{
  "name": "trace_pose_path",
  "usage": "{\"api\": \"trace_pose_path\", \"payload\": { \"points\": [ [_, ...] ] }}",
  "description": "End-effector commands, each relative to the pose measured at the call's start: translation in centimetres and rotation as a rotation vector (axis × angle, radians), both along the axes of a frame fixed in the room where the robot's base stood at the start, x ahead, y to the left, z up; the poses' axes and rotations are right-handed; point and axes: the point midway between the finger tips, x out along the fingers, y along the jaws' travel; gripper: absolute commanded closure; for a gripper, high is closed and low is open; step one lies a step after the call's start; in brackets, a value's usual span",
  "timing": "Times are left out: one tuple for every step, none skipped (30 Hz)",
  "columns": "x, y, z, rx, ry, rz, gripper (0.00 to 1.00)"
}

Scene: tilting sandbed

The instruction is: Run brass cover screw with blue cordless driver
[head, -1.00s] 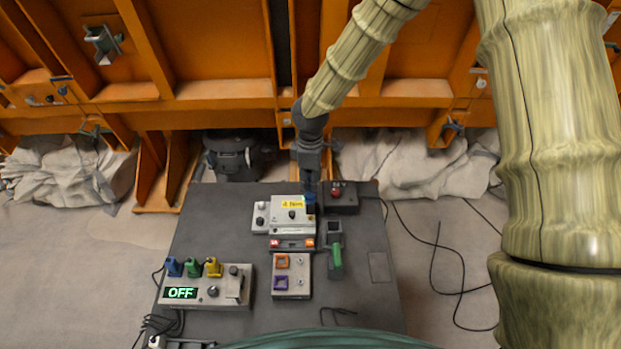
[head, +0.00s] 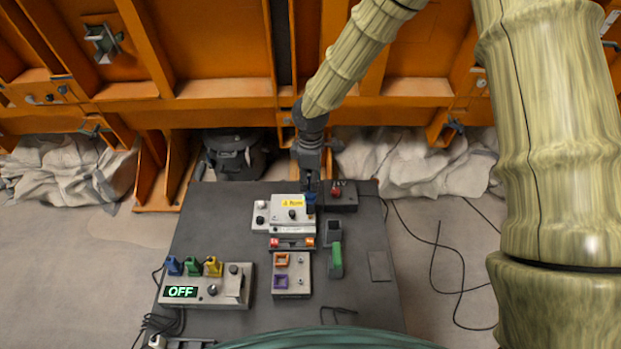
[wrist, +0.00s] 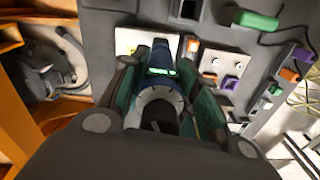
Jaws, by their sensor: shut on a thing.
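My gripper (head: 311,188) points down over the right end of a white box (head: 283,227) with a yellow warning label. It is shut on the blue cordless driver (head: 310,199). In the wrist view the driver (wrist: 160,92) sits between the two green-padded fingers, with a lit green band on its body. The driver's tip is hidden, and I cannot tell whether it touches the box. The brass cover screw cannot be made out in either view.
A dark box with a red button (head: 337,193) stands close right of my gripper. A control box reading OFF (head: 207,291), a panel with orange and purple squares (head: 292,276) and a green-handled item (head: 335,262) lie nearer. The table's right side is mostly clear.

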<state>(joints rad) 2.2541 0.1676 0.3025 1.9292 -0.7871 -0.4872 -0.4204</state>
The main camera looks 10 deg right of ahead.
Motion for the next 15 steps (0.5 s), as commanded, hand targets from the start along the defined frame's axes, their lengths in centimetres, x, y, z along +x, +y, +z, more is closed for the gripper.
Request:
{"api": "trace_pose_path", "payload": {
  "points": [
    [0.05,0.01,0.00,0.000,-0.001,0.000,0.96],
    [0.04,0.01,-0.03,0.000,-0.001,0.000,0.96],
    [0.04,0.00,-0.06,0.000,-0.001,0.000,0.96],
    [0.04,0.01,-0.09,0.000,-0.001,0.000,0.96],
    [0.04,0.00,-0.11,0.000,-0.001,0.000,0.96],
    [0.04,0.01,-0.15,0.000,-0.001,0.000,0.96],
    [0.04,0.01,-0.18,0.000,-0.001,0.000,0.96],
    [0.04,0.01,-0.21,0.000,-0.001,0.000,0.96],
    [0.03,0.00,-0.25,0.000,-0.001,0.000,0.96],
    [0.03,0.00,-0.27,0.000,-0.001,0.000,0.96],
    [0.03,0.00,-0.30,0.000,0.000,0.000,0.96],
    [0.02,0.00,-0.34,0.000,0.000,0.000,0.96],
    [0.02,0.00,-0.37,0.000,0.000,0.000,0.96],
    [0.02,-0.01,-0.40,0.000,0.000,0.000,0.96],
    [0.02,-0.01,-0.44,0.000,0.000,0.000,0.96]
  ]
}}
